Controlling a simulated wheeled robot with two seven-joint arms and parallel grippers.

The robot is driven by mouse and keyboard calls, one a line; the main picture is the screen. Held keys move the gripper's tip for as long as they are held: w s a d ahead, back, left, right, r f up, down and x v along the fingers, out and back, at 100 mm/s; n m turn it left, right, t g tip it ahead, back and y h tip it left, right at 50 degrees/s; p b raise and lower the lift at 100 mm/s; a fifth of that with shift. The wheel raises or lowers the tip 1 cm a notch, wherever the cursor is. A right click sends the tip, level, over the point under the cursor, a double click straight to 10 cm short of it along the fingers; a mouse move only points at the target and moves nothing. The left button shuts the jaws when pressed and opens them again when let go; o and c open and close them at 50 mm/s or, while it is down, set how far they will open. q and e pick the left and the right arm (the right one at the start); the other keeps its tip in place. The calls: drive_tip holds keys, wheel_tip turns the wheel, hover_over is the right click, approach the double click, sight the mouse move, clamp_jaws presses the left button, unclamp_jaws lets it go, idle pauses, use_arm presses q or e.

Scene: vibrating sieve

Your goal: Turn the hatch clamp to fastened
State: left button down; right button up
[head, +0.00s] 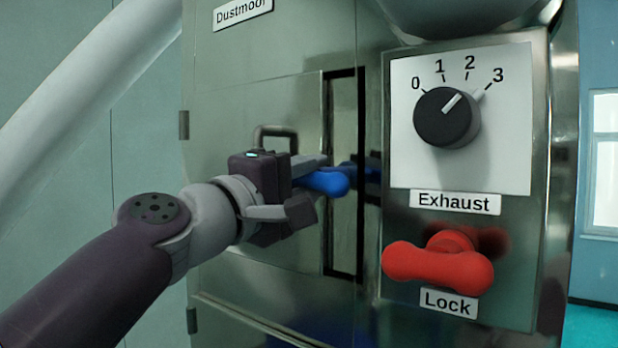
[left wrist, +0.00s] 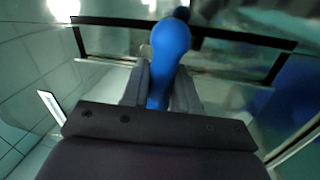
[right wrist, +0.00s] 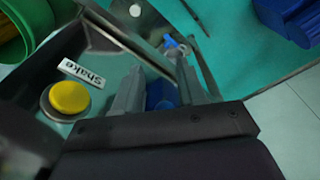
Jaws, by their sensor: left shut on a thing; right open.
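A blue clamp handle (head: 326,182) with a rounded end is on the front of the metal cabinet, over the black-edged hatch frame (head: 328,104). My left gripper (head: 306,186) is shut on the blue handle, and its fingers hide part of it. In the left wrist view the blue handle (left wrist: 170,52) sticks out from between the fingers (left wrist: 158,88), with its round end toward the frame. My right gripper (right wrist: 165,92) is open, seen only in the right wrist view, and appears to hold nothing.
Right of the hatch, a panel carries a black dial (head: 447,117) over an "Exhaust" label and a red handle (head: 438,266) over a "Lock" label. A grey bar handle (head: 275,132) stands behind my left gripper. A yellow button (right wrist: 69,97) beside a "Shake" label is near my right gripper.

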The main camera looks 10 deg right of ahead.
use_arm(q)
drive_tip(key=shift+f+n, duration=0.15)
drive_tip(key=shift+n, duration=0.55)
drive_tip(key=shift+w+n, duration=0.1)
drive_tip(key=shift+n, duration=0.2)
drive_tip(key=c, duration=1)
unclamp_jaws()
drive_tip(key=shift+a, duration=0.1)
drive_tip(key=b+v, duration=0.7)
drive_tip(key=v, duration=0.5)
drive_tip(key=shift+s+a, duration=0.2)
drive_tip(key=shift+s, duration=0.15)
